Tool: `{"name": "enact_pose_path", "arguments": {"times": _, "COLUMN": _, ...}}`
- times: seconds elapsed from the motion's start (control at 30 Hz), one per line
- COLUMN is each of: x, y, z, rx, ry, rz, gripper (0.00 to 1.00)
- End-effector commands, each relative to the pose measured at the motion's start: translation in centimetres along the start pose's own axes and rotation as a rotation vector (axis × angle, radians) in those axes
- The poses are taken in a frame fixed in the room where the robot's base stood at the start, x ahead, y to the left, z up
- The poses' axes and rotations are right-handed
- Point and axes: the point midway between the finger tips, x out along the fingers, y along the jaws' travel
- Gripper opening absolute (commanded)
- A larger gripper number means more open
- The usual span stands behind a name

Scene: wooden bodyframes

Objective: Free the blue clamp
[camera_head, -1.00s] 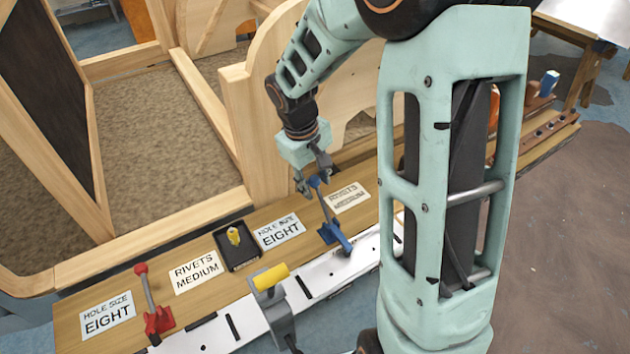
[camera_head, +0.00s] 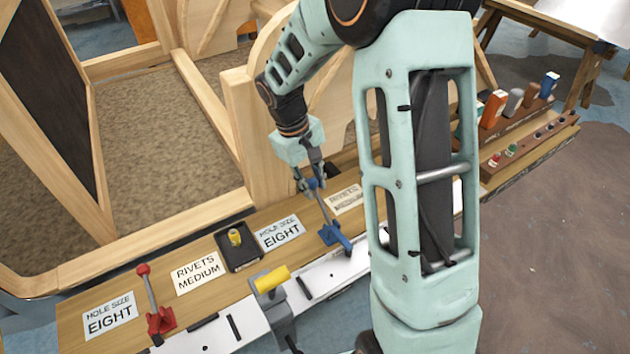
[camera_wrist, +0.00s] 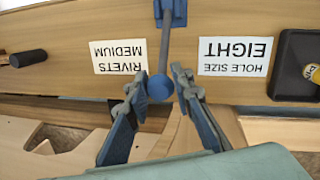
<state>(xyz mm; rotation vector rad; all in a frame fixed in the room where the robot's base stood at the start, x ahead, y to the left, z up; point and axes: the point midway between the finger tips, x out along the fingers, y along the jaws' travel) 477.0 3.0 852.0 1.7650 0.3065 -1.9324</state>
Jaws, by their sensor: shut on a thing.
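The blue clamp (camera_head: 334,236) stands on the wooden ledge beside a white strip. Its grey handle rises and leans left in the head view, ending in a blue ball knob. My gripper (camera_head: 312,183) is at the top of this handle and shut on the knob. In the wrist view, the knob (camera_wrist: 160,87) sits between the fingertips of my gripper (camera_wrist: 158,84), and the handle runs up to the clamp's base (camera_wrist: 171,12) at the top edge. My fingers partly hide the knob in the head view.
A red clamp (camera_head: 158,320), a yellow-handled clamp (camera_head: 271,280) and a black tray (camera_head: 237,247) with a yellow piece stand to the left. Wooden frame panels (camera_head: 240,140) rise close behind my gripper. A rack (camera_head: 515,120) with several coloured items is at right.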

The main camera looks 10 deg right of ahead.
Motion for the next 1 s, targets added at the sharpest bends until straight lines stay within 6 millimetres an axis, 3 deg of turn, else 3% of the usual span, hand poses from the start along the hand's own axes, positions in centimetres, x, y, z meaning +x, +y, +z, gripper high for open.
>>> {"name": "enact_pose_path", "arguments": {"times": 0.6, "x": 4.0, "y": -0.3, "z": -3.2, "rx": -0.002, "ry": 0.008, "rz": 0.001, "gripper": 0.0}}
{"name": "enact_pose_path", "arguments": {"times": 1.0, "x": 4.4, "y": -0.3, "z": -3.7, "rx": -0.002, "ry": 0.015, "rz": 0.002, "gripper": 0.0}}
